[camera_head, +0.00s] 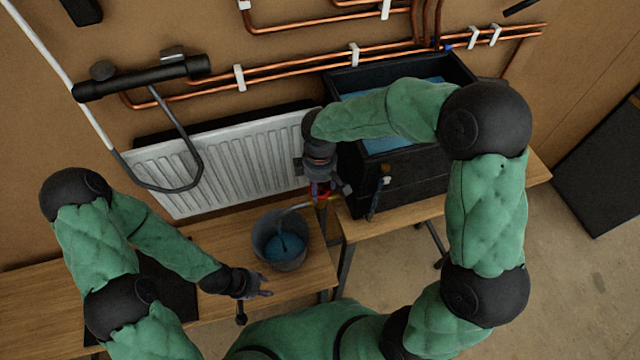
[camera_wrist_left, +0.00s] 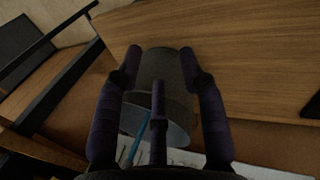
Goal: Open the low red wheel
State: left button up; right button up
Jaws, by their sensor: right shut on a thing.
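The low red wheel (camera_head: 320,191) is a small red patch below the right end of the white radiator, mostly hidden by my right gripper. My right gripper (camera_head: 325,186) reaches down from the right arm and is shut on the red wheel. My left gripper (camera_head: 262,291) is over the front of the wooden bench, beside and below the grey bucket. In the left wrist view its dark fingers (camera_wrist_left: 160,95) are spread apart with nothing held. The bucket also shows beyond them (camera_wrist_left: 165,68).
The grey bucket (camera_head: 262,240) with blue water stands on the bench (camera_head: 318,262) below the pipe fitting. A black tank (camera_head: 415,178) of blue water stands right of the wheel, with a dark-handled tool (camera_head: 380,195) against its front. The white radiator (camera_head: 235,165) and copper pipes (camera_head: 290,68) line the wall.

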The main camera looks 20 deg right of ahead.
aim_at(319, 188)
dwell(0.3)
jog(key=o, duration=1.2)
jog(key=shift+w+a, duration=0.1)
jog(key=shift+a, duration=0.05)
jog(key=shift+c, duration=0.2)
notch_tip(319, 188, up, 12)
